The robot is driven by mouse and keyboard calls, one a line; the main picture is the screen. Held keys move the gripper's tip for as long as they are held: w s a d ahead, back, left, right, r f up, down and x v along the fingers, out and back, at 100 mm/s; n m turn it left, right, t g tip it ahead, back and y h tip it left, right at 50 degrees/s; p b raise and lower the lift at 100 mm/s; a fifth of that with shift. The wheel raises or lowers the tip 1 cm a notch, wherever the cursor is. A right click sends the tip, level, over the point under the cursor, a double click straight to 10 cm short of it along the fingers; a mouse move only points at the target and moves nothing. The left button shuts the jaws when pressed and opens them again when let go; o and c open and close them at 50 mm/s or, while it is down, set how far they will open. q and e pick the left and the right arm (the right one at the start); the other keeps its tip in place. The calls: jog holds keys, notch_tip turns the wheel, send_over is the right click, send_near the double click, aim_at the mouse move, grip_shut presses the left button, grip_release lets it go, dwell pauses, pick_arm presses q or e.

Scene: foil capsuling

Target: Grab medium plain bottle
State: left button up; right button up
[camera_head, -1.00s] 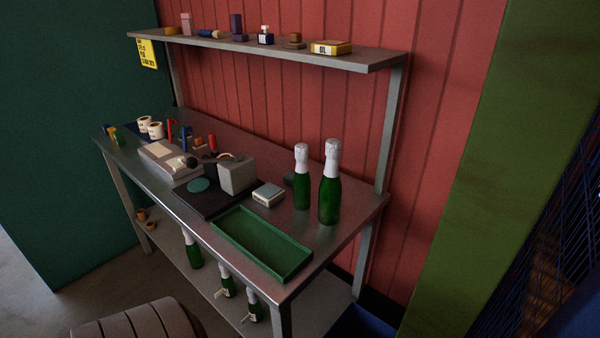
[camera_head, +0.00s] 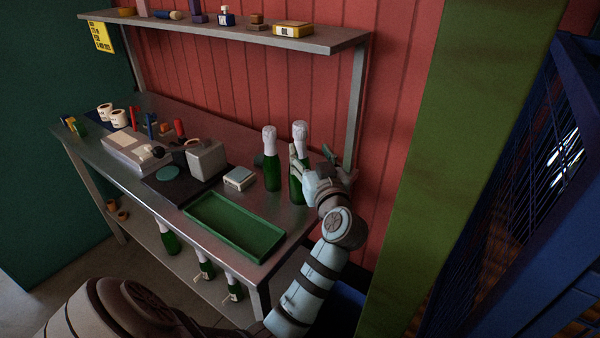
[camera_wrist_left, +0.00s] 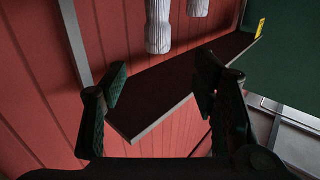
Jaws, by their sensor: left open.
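Two green bottles with white foil tops stand upright on the steel bench: a shorter one (camera_head: 272,170) and a taller one (camera_head: 296,188) to its right. I cannot tell which is the medium plain one. My left gripper (camera_head: 309,166) is at the taller bottle's right side, partly covering its body. In the left wrist view, upside down, its fingers (camera_wrist_left: 162,78) are spread with no bottle between their tips. Two white foil necks show beyond them, a nearer one (camera_wrist_left: 158,28) and a farther one (camera_wrist_left: 198,7). Contact is unclear. My right gripper is out of view.
A green tray (camera_head: 197,215) lies in front of the bottles, with a small scale (camera_head: 239,178) and a grey box (camera_head: 207,159) to the left. A shelf (camera_head: 330,43) hangs above, its post (camera_head: 357,105) close behind my gripper. Several bottles (camera_head: 169,240) stand below.

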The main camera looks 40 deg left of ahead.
aim_at(302, 137)
pick_arm(q)
jog(key=x, duration=0.4)
jog(key=f+p+x, duration=0.1)
jog(key=x, duration=0.7)
jog(key=shift+w+f+p, duration=0.2)
jog(key=shift+p, duration=0.2)
jog(key=shift+w+a+f, duration=0.15)
jog(key=shift+a, duration=0.05)
grip_shut()
